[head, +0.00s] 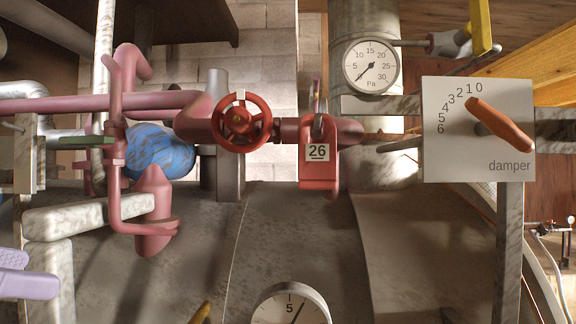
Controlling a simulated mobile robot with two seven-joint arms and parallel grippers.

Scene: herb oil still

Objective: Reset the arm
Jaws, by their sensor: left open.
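My left gripper (30,272) shows at the lower left edge as two pale lavender fingers. They are a little apart with nothing between them, and the rest of the gripper is cut off by the frame. My right gripper is not in view.
A red handwheel (241,122) and a red tag marked 26 (318,168) sit on the pink pipe (95,104). A Pa gauge (371,66), a damper plate (455,155) with an orange handle (502,125), and a lower dial (290,306) stand rightward. A blue rounded body (160,152) is behind the pipes.

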